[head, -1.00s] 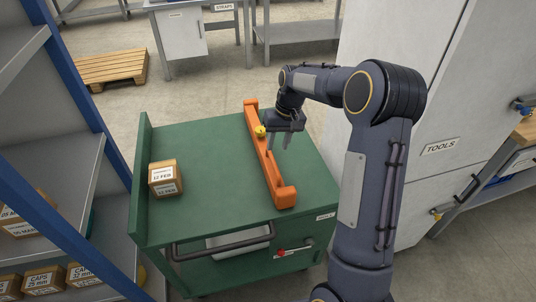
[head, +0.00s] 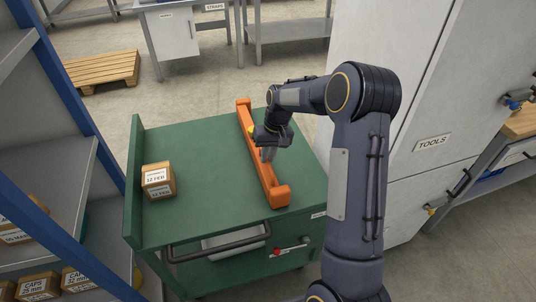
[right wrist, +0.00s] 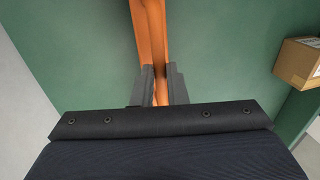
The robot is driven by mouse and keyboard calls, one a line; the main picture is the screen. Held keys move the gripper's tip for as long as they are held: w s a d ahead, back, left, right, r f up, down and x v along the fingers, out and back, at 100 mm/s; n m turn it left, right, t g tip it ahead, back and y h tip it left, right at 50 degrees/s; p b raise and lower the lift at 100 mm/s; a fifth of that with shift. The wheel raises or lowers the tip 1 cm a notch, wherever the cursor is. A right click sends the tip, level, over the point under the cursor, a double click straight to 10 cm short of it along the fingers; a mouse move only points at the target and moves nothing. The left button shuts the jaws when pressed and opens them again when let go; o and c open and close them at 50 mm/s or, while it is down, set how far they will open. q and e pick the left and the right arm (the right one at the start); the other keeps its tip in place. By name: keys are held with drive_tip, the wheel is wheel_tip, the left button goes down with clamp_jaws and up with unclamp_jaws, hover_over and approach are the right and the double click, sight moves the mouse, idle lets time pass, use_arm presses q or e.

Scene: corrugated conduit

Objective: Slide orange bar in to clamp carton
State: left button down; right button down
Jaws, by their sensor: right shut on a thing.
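The orange bar (head: 262,168) lies lengthwise on the green cart top (head: 205,150), with raised blocks at both ends. A yellow knob (head: 251,130) near its middle is partly hidden by my right arm. My right gripper (head: 268,156) is shut on the bar, pointing down at it. In the right wrist view, the orange bar (right wrist: 150,35) runs between the two dark fingers (right wrist: 160,86). The brown carton (head: 158,181) with white labels stands left of the bar, apart from it. It also shows in the right wrist view (right wrist: 298,62). My left gripper is not in view.
The cart has a raised green wall (head: 134,180) along its left edge, beyond the carton. Bare cart top separates carton and bar. Grey shelving (head: 60,185) with cartons stands left, and a tall tools cabinet (head: 405,110) stands right. A pallet (head: 100,70) lies behind.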

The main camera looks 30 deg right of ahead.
drive_tip(key=w+a, duration=0.3)
drive_tip(key=a, duration=1.2)
drive_tip(key=w+a+p, duration=0.1)
drive_tip(key=w+a, duration=0.3)
drive_tip(key=a, duration=1.1)
drive_tip(key=shift+w, duration=0.15)
drive_tip(key=shift+r, duration=0.1)
drive_tip(key=c, duration=1.5)
unclamp_jaws()
drive_tip(key=shift+o, duration=0.2)
wheel_tip(320, 180, up, 8)
drive_tip(key=d, duration=0.1)
drive_tip(key=shift+s+d+f, duration=0.2)
